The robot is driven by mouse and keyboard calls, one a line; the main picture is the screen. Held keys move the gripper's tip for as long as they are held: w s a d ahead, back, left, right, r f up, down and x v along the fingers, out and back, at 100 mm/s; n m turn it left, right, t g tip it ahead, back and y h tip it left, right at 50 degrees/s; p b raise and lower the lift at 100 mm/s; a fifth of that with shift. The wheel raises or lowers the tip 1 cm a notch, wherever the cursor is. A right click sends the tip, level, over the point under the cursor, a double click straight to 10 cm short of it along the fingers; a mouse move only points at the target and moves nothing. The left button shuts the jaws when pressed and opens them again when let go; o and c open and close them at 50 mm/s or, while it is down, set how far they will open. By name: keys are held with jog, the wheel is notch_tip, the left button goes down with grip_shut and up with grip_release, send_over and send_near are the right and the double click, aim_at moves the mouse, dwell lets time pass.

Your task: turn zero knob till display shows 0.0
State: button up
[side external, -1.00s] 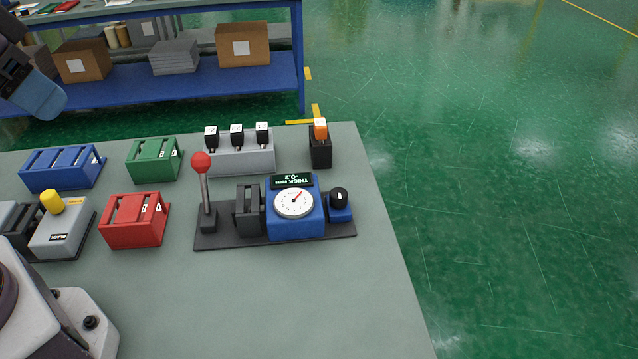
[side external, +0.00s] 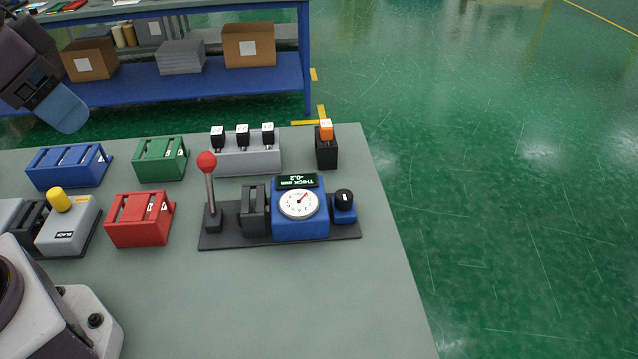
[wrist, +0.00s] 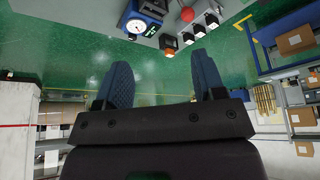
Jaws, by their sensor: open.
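The thickness gauge (side external: 300,225) is a blue box with a white dial and a small dark display (side external: 297,181) that appears to read -0.2. The black zero knob (side external: 344,199) sits on a small blue block at the gauge's right, on the same dark base plate. In the wrist view the gauge dial (wrist: 136,26) shows at the top. My gripper (wrist: 165,82) is open and empty, its two blue textured fingers apart. In the side view part of it shows at the upper left, far from the knob and above the table.
A red-balled lever (side external: 208,180) stands at the base plate's left. Red (side external: 138,225), green and blue trays stand left. The table front is clear.

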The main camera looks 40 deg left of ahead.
jog(key=w+d+f+m+g, duration=0.1)
jog(key=w+d+f+g, duration=0.15)
jog(key=w, duration=0.55)
jog(key=w+d+f+m+g, duration=0.1)
jog(key=w+d+f+m, duration=0.2)
jog(key=w, duration=0.5)
jog(key=m+g, duration=0.1)
jog(key=m, duration=0.1)
send_over(343, 194)
notch_tip(343, 194, down, 12)
jog(key=shift+m, duration=0.3)
notch_tip(343, 194, down, 13)
jog(key=shift+r, duration=0.1)
jog(key=shift+c, duration=0.4)
jog(key=c, duration=0.8)
jog(key=m, duration=0.5)
jog(key=shift+m, duration=0.4)
jog(key=shift+c, duration=0.2)
jog(key=o, duration=0.9)
